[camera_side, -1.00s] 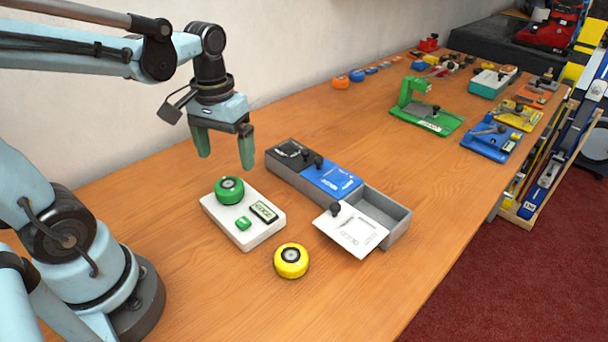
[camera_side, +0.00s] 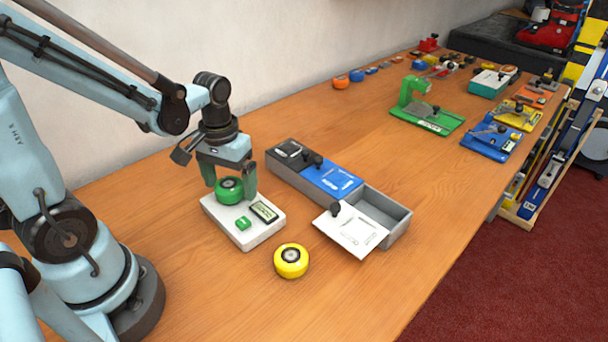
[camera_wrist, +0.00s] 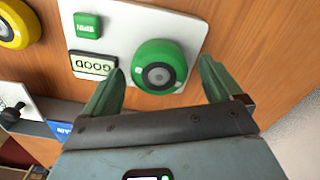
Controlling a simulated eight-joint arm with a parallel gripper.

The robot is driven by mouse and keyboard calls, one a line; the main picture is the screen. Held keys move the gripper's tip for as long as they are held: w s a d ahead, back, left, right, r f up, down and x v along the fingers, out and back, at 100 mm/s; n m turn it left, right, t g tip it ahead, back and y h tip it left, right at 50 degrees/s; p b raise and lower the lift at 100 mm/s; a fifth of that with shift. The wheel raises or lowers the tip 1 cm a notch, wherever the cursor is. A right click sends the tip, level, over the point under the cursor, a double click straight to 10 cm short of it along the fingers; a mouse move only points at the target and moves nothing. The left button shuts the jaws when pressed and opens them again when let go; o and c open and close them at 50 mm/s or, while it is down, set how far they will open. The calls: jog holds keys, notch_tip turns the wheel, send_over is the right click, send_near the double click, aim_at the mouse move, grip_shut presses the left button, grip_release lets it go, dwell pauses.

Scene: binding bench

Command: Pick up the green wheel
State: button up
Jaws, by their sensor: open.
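The green wheel (camera_side: 229,189) is a round green puck with a grey hub. It sits on the white base plate (camera_side: 243,240), near its back left end. My gripper (camera_side: 230,188) is lowered over it with open jaws, one green finger on each side of the wheel in the side view. In the wrist view the green wheel (camera_wrist: 159,67) shows between the two fingers and a little beyond the fingertips (camera_wrist: 160,74). I cannot tell whether either finger touches it.
The plate carries a small green button (camera_side: 243,224) and a label (camera_side: 265,211). A yellow wheel (camera_side: 291,261) lies on the table in front. To the right is a long box with a blue lid (camera_side: 331,179) and an open grey compartment (camera_side: 400,232). Several fixtures stand farther back.

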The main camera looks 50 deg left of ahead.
jog(key=shift+f, duration=0.1)
jog(key=c, duration=1.3)
jog(key=shift+r, duration=0.2)
